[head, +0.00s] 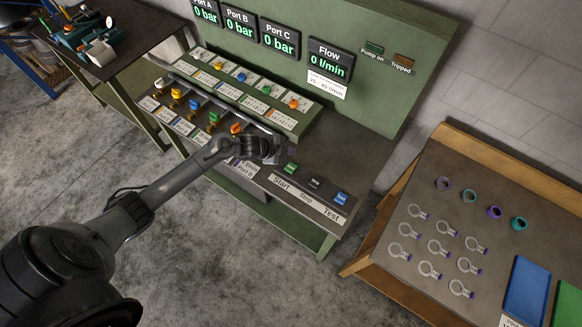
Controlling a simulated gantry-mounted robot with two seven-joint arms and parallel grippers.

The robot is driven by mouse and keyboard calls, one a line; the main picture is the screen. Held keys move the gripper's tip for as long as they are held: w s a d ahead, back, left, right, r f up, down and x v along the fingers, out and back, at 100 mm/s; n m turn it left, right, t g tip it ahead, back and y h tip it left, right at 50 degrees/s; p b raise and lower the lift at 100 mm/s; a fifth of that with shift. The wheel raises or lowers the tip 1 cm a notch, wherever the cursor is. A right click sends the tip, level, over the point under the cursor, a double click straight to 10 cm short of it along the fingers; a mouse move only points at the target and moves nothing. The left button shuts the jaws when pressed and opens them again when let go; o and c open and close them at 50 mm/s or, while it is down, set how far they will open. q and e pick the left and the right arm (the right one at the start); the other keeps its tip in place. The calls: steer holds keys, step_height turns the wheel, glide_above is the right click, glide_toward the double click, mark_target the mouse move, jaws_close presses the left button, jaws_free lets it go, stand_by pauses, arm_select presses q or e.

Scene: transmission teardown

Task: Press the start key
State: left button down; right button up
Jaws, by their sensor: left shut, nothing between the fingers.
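The green start key (291,168) sits on the front ledge of the green test bench (345,150), above the printed word "Start". The grey stop key (315,182) and the blue test key (340,198) follow to its right. My left gripper (287,151) is shut and empty, just up and left of the start key in the picture. The start key shows clear of the fingers; I cannot tell the height of the gripper above the bench. My right gripper is not in view.
Readouts show 0 bar and 0 l/min (330,62). Green "Pump on" (374,47) and brown "Tripped" (404,60) indicators are on the back panel. Coloured valve knobs (195,104) stand left of my gripper. A table (400,275) with rings and trays is at right.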

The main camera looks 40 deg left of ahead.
arm_select(q)
steer(key=b, duration=0.7)
glide_above(289, 169)
step_height(289, 169, down, 7)
steer(key=shift+r, duration=0.1)
steer(key=shift+f+b, duration=0.4)
steer(key=shift+f, duration=0.55)
stand_by(0.4)
steer(key=shift+f, duration=0.25)
stand_by(0.4)
steer(key=shift+f, duration=0.2)
